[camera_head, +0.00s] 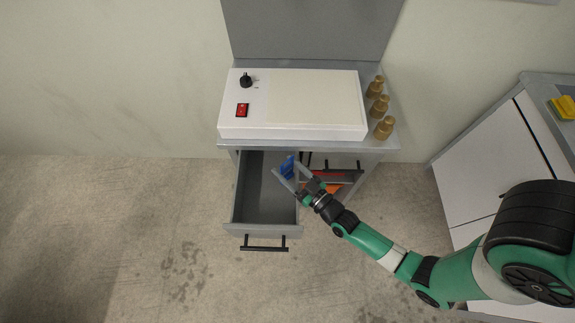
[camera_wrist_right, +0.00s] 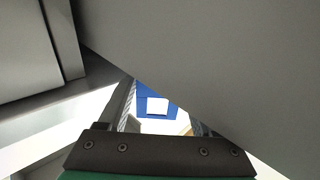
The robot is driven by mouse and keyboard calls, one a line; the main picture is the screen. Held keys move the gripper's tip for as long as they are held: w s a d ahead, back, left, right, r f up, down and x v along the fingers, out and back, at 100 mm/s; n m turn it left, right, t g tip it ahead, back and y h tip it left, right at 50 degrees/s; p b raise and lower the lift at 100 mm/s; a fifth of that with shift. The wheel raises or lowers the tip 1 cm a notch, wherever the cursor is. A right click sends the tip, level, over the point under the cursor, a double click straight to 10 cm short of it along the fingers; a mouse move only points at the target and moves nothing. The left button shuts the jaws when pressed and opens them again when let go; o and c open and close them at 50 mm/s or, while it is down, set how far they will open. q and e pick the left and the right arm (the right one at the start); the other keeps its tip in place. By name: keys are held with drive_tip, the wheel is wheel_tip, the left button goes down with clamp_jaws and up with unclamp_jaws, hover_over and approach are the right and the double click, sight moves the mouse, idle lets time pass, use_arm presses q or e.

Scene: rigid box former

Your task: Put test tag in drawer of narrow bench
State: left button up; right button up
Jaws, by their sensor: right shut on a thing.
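The blue test tag (camera_head: 287,165) is held in my right gripper (camera_head: 288,174), which is shut on it. In the right wrist view the tag (camera_wrist_right: 156,104) shows blue with a white label, between the fingers. The narrow bench (camera_head: 385,144) stands against the wall. Its left drawer (camera_head: 261,210) is pulled out and its visible floor is bare. The tag is at the right side of this drawer, close to the bench front; its exact height over the drawer wall is hard to tell. My left gripper is not in view.
A white box-former machine (camera_head: 315,104) with a red switch and a black knob covers most of the bench top. Several brass-coloured fittings (camera_head: 381,106) stand at its right. Orange and red items (camera_head: 333,188) show beneath the bench, right of the drawer. A grey cabinet (camera_head: 492,150) stands at right.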

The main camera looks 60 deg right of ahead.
drive_tip(key=shift+d+f, duration=0.1)
drive_tip(key=shift+f, duration=0.4)
drive_tip(key=o, duration=1.1)
drive_tip(key=shift+s+f, duration=0.1)
drive_tip(key=shift+f, duration=0.05)
drive_tip(key=shift+c, duration=0.2)
drive_tip(key=shift+s+a+r+p, duration=0.3)
drive_tip(key=shift+r+p, duration=0.3)
drive_tip(key=shift+r, duration=0.05)
drive_tip(key=p+v, duration=0.2)
drive_tip(key=v, duration=0.9)
drive_tip(key=shift+s+r, duration=0.15)
drive_tip(key=shift+r, duration=0.15)
